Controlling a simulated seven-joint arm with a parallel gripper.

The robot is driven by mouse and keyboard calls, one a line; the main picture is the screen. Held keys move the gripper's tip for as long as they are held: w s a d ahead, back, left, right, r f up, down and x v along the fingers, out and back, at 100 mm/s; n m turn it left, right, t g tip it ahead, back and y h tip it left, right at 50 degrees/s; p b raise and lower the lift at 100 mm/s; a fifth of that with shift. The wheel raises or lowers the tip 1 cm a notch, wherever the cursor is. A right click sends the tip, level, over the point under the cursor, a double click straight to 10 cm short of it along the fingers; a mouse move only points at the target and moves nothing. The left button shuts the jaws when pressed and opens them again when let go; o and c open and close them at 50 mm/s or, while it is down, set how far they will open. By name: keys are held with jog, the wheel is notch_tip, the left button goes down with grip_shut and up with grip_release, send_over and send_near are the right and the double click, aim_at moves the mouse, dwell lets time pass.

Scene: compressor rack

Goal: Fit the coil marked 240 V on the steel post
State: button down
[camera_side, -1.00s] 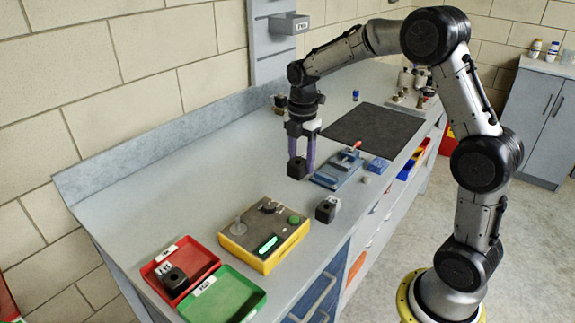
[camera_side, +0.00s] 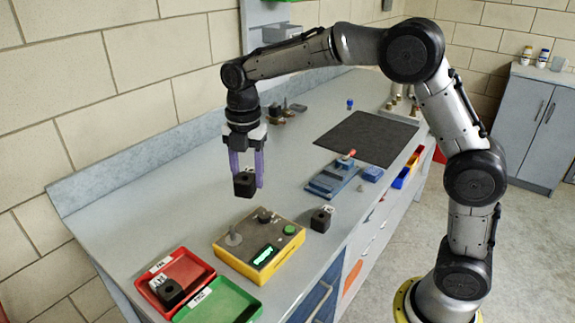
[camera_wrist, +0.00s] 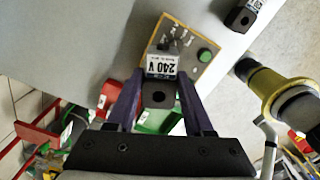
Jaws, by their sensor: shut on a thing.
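My gripper (camera_side: 247,180) is shut on a black coil (camera_side: 244,187), held in the air above and behind the yellow tester box (camera_side: 262,246). In the wrist view the coil (camera_wrist: 158,97) sits between the purple fingers, its dark hole showing and its white label reading 240 V. The steel post (camera_side: 233,237) stands upright from a round base on the left of the box top. The coil is above the post and apart from it. In the wrist view the post cannot be made out; the coil covers part of the box.
Another black coil (camera_side: 321,220) stands on the bench right of the box. A red tray (camera_side: 200,270) holds a coil (camera_side: 169,292); a green tray (camera_side: 243,289) beside it looks empty. A blue fixture (camera_side: 332,181) and a dark mat (camera_side: 368,138) lie farther back.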

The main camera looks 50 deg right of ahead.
jog(key=shift+n, duration=0.7)
jog(key=shift+w+a+f, duration=0.2)
jog(key=shift+a+f, duration=2.35)
jog(key=shift+a, duration=0.15)
jog(key=shift+f, duration=0.2)
jog(key=shift+f, duration=0.35)
jog(key=shift+f, duration=0.2)
jog(key=shift+f, duration=1.3)
jog(key=shift+f, duration=0.35)
